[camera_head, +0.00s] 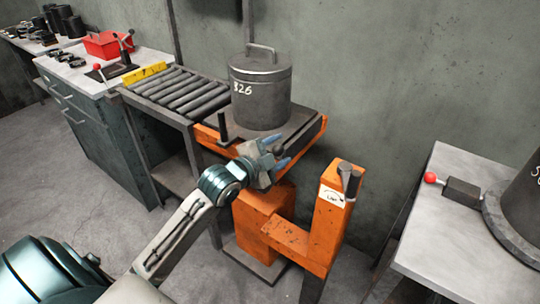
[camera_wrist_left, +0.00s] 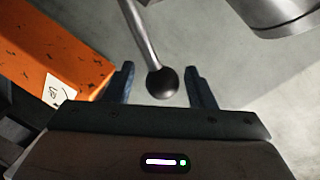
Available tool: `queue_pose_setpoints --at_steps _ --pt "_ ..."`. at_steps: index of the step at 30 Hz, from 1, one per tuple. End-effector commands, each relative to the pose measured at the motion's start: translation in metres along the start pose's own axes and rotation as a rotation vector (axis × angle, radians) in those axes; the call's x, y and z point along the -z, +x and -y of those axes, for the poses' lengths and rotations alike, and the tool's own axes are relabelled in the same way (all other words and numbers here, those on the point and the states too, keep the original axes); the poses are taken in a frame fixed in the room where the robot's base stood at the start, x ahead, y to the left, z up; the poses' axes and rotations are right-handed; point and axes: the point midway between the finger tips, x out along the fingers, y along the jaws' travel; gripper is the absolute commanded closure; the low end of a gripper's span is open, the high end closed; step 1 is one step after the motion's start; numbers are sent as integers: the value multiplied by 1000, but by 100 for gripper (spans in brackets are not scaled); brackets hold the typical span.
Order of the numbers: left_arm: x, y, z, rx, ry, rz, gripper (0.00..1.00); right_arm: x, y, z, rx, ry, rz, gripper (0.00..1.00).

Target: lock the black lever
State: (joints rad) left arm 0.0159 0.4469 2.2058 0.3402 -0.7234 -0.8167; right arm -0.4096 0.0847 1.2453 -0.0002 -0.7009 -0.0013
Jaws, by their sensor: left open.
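In the left wrist view, the black lever shows as a metal rod (camera_wrist_left: 140,35) coming down from the top and ending in a black ball knob (camera_wrist_left: 162,83). The knob appears between the two blue fingertips of my open left gripper (camera_wrist_left: 164,76); I cannot tell its depth, and no contact is clear. In the head view, my left gripper (camera_head: 281,151) is in front of the orange press base, left of an orange post (camera_head: 332,225) with a dark fitting (camera_head: 349,180) on top. The ball knob is not distinguishable there. My right gripper is out of view.
A dark lidded canister (camera_head: 262,95) marked 326 stands on the platform beside the roller conveyor (camera_head: 180,90). At right, a grey table (camera_head: 460,245) carries a red-knobbed lever (camera_head: 431,178) and another dark vessel (camera_head: 520,215). A red bin (camera_head: 105,44) sits on the left bench.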

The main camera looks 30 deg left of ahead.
Motion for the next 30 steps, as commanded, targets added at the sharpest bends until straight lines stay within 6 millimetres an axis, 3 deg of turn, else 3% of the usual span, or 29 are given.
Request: queue_pose_setpoints --at_steps 18,25,30 --pt "0 -85 -1 -5 6 3 50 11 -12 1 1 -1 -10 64" --pt "0 -101 -1 -3 3 2 50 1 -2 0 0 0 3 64" --pt "0 -105 -1 -2 1 0 50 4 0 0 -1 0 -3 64"
